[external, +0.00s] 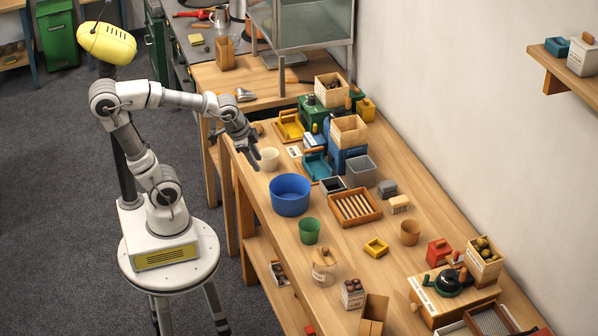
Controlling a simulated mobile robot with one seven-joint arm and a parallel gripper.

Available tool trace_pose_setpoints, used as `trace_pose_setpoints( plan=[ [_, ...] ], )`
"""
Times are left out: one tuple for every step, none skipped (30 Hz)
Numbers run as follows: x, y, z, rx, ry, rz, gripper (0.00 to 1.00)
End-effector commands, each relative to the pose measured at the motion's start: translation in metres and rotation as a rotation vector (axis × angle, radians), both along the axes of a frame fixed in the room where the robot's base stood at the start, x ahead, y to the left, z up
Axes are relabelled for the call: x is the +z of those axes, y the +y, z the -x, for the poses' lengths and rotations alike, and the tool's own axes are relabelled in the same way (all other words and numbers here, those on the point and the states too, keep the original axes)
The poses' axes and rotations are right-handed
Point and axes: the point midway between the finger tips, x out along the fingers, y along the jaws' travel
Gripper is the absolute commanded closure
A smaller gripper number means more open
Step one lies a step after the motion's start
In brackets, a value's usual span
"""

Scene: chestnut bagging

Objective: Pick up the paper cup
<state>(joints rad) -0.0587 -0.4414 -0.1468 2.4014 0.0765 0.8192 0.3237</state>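A cream-white cup (269,160), which looks like the paper cup, stands upright near the left edge of the wooden workbench. My gripper (254,151) points down just to the left of the cup, close to its rim. Whether it touches the cup and how far its fingers are apart is too small to tell. The cup does not look lifted. A green cup (309,231) and a brown cup (410,233) stand further along the bench.
A blue tub (290,195) stands just in front of the cream cup. Behind and right are a yellow tray (290,125), a teal tray (317,166) and a blue machine with a wooden box (349,131). A slatted wooden tray (355,207) lies right of the tub.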

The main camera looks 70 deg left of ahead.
Motion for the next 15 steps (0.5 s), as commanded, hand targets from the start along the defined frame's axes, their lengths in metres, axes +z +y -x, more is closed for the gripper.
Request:
trace_pose_setpoints(
  plan=[
    [-0.003,-0.003,-0.011,-0.07,0.036,-0.033,0.61],
    [-0.006,-0.006,-0.017,-0.116,0.053,-0.053,0.61],
    [-0.01,-0.009,-0.025,-0.179,0.075,-0.078,0.61],
    [-0.014,-0.011,-0.031,-0.228,0.092,-0.095,0.61],
    [-0.018,-0.014,-0.036,-0.277,0.109,-0.11,0.61],
    [-0.024,-0.018,-0.043,-0.34,0.131,-0.127,0.61],
    [-0.028,-0.021,-0.049,-0.39,0.147,-0.139,0.61],
    [-0.033,-0.024,-0.054,-0.44,0.162,-0.149,0.61],
    [-0.039,-0.03,-0.06,-0.508,0.181,-0.16,0.61],
    [-0.045,-0.033,-0.065,-0.556,0.194,-0.167,0.61],
    [-0.05,-0.037,-0.069,-0.605,0.206,-0.173,0.61],
    [-0.057,-0.041,-0.075,-0.666,0.222,-0.177,0.61],
    [-0.062,-0.045,-0.078,-0.711,0.231,-0.181,0.61],
    [-0.066,-0.049,-0.082,-0.753,0.238,-0.183,0.61],
    [-0.072,-0.053,-0.085,-0.804,0.248,-0.184,0.61]
  ],
)
